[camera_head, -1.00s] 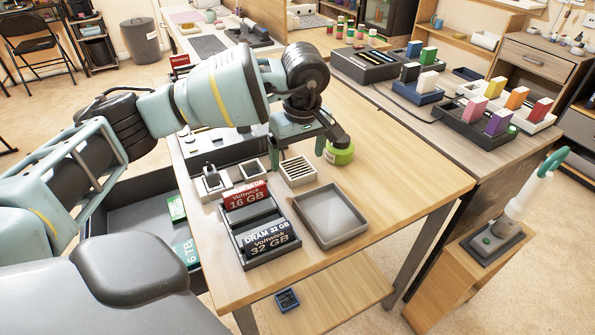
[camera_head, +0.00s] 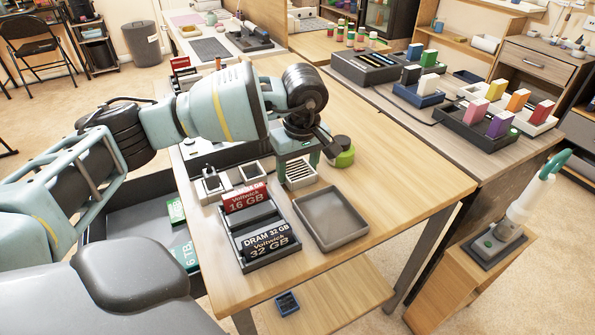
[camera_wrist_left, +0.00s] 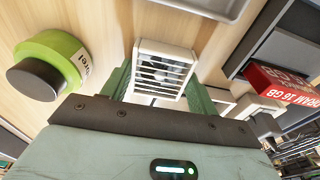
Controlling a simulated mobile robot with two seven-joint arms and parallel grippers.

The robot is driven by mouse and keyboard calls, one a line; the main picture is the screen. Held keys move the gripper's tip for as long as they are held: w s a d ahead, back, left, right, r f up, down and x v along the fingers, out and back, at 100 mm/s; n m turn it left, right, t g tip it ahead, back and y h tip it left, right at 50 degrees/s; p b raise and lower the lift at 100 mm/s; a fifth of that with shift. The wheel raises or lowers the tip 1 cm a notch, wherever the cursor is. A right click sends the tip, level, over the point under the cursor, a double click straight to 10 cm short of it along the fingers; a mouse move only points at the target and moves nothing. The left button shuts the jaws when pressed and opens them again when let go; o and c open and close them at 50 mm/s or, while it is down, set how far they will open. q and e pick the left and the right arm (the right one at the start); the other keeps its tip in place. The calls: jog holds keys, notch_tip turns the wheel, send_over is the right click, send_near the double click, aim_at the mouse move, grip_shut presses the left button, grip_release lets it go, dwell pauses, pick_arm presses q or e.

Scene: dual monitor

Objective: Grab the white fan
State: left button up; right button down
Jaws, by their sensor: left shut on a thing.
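The white fan (camera_head: 299,176) is a small square box with a slatted front, behind the grey tray on the wooden table. My left gripper (camera_head: 298,162) is over it, pointing down, with one green finger on each side. In the left wrist view the fan (camera_wrist_left: 162,72) sits between the fingertips (camera_wrist_left: 160,86), and the gripper is shut on it. The fan is at or close to the tabletop; I cannot tell whether it is lifted. My right gripper is out of view.
A green and black round container (camera_head: 343,152) stands close to the right of the gripper. A grey tray (camera_head: 331,219) and a rack with memory boxes (camera_head: 258,262) are in front. Small white pieces (camera_head: 211,183) stand to the left. The table's right part is clear.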

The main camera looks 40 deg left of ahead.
aim_at(297, 170)
pick_arm(q)
jog(key=shift+r, duration=0.1)
notch_tip(297, 170, up, 10)
jog(key=p, duration=0.1)
dwell(0.3)
jog(key=shift+s, duration=0.1)
